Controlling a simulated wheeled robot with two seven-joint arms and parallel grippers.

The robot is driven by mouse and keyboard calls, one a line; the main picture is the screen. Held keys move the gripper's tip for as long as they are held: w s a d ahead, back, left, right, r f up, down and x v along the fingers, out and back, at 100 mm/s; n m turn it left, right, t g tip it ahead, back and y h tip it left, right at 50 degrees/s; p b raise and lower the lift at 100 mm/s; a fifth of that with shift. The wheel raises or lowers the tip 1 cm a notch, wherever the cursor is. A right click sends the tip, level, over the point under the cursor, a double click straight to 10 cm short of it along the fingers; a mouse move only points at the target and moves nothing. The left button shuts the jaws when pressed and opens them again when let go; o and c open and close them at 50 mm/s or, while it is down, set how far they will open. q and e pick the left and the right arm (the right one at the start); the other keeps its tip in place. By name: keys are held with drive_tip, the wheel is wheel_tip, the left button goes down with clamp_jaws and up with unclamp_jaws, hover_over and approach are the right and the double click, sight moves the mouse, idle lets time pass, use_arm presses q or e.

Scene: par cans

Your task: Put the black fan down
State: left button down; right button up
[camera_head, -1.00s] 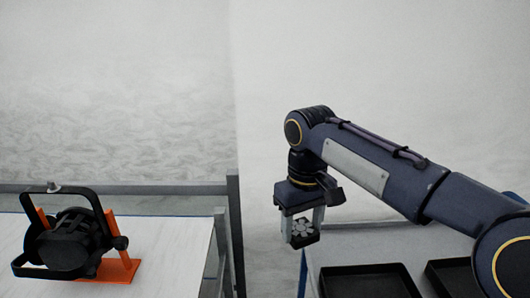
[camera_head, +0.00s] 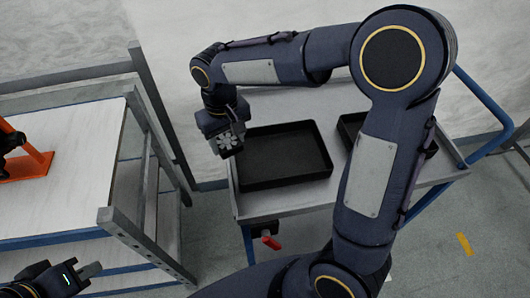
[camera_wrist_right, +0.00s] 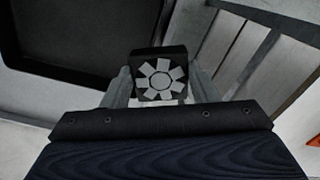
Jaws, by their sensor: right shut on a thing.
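The black fan (camera_head: 229,143) is a small square unit with a pale, bladed face. My right gripper (camera_head: 224,138) is shut on it and holds it by the left end of the grey cart, close to the near black tray's left side. In the right wrist view the fan (camera_wrist_right: 160,78) sits between the two fingers of the right gripper (camera_wrist_right: 160,88). Whether it touches anything below cannot be told. My left gripper (camera_head: 88,272) is at the bottom left, low in front of the white table, partly cut off; its opening is unclear.
A black tray (camera_head: 262,184) lies on the grey cart (camera_head: 290,205), with a second black tray (camera_head: 349,140) partly behind my right arm. The white table (camera_head: 85,150) at left bears a black lamp with an orange stand (camera_head: 25,165). A gap separates table and cart.

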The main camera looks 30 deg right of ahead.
hover_over(260, 162)
wheel_tip(260, 162, down, 7)
drive_tip(key=shift+s+a, duration=0.1)
drive_tip(key=shift+a, duration=0.05)
drive_tip(key=f, duration=0.2)
drive_tip(key=shift+d+f, duration=0.25)
drive_tip(key=shift+f, duration=0.5)
drive_tip(key=shift+f, duration=0.1)
drive_tip(key=shift+f, duration=0.15)
drive_tip(key=o, duration=1)
drive_tip(key=shift+c, duration=0.2)
